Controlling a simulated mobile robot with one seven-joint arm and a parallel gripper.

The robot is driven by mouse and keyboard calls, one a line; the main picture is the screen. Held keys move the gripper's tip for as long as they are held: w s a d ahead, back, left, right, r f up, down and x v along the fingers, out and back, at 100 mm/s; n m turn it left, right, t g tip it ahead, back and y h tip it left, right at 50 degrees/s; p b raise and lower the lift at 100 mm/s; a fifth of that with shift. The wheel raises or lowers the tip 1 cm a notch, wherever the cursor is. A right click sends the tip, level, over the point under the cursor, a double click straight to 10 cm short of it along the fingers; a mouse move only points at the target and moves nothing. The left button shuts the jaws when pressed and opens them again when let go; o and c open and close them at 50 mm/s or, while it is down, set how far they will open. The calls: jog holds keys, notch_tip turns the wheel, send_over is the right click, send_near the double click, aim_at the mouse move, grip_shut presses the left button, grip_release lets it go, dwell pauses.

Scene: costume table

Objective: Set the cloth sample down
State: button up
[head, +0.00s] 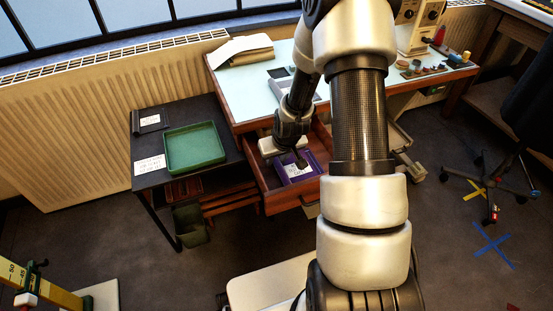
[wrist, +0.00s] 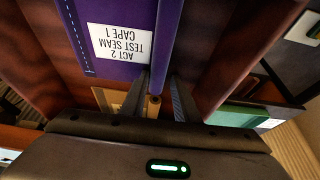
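The cloth sample (head: 298,170) is purple with a white label. In the head view it is in or just above the open wooden drawer (head: 272,198). In the wrist view the cloth sample (wrist: 100,72) fills the upper left, its label reading "ACT 2 TEST SEAM CAPE 1" upside down. My gripper (head: 300,163) is at the drawer. In the wrist view my gripper's fingers (wrist: 160,82) lie on either side of the sample's raised purple edge and appear shut on it. Whether the sample's underside touches the drawer floor is hidden.
A green tray (head: 195,148) sits on the dark side table (head: 147,174) left of the drawer, with labelled cards beside it. The pale desk top (head: 240,95) above the drawer holds folded cloth (head: 240,50) and a sewing machine (head: 418,28). Drawer walls stand close around my gripper.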

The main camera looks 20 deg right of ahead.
jog(key=shift+o, duration=0.4)
jog(key=shift+r, duration=0.3)
jog(key=p+v, duration=0.3)
jog(key=v, duration=0.8)
jog(key=shift+s+r+p, duration=0.15)
jog(key=shift+r+p, duration=0.15)
jog(key=shift+r, duration=0.05)
